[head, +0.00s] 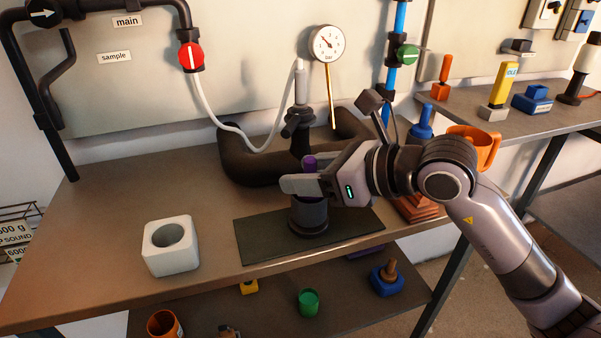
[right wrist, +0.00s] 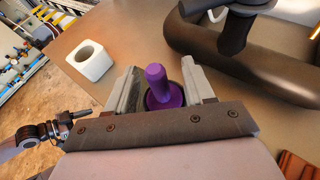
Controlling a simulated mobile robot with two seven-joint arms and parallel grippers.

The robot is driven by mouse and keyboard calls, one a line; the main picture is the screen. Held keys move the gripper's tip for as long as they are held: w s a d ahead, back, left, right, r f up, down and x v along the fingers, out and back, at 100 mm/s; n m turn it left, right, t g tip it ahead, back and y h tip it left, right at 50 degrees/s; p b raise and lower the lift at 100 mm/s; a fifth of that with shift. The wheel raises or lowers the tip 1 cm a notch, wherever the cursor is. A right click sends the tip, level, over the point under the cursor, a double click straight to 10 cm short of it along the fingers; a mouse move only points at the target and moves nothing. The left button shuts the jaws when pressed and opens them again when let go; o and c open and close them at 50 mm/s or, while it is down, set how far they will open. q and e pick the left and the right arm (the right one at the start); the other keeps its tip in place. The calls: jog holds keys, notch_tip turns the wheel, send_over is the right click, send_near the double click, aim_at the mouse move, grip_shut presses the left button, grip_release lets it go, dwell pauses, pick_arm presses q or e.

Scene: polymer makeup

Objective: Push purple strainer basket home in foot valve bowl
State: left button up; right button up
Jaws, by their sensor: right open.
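The purple strainer basket (head: 310,163) shows as an upright purple stem above my right gripper's fingers in the head view. In the right wrist view the basket (right wrist: 160,88) is a round knob on a wider purple flange. The dark foot valve bowl (head: 308,215) stands on a dark mat below it; the fingers hide the join, so I cannot tell how deep the basket sits. My right gripper (head: 302,182) is open, its fingers on either side of the basket with visible gaps. My left gripper (right wrist: 72,121) appears small at the left of the right wrist view; its jaws are unclear.
A white block with a round hole (head: 170,246) stands left of the mat (head: 260,241). A thick dark pipe (head: 240,155) curves behind the bowl. An orange mug (head: 484,148) is right of my arm. The bench's front left is clear.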

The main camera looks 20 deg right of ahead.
jog(key=v, duration=0.5)
jog(key=shift+s+d+r, duration=0.15)
jog(key=shift+s+d, duration=0.1)
jog(key=shift+s, duration=0.05)
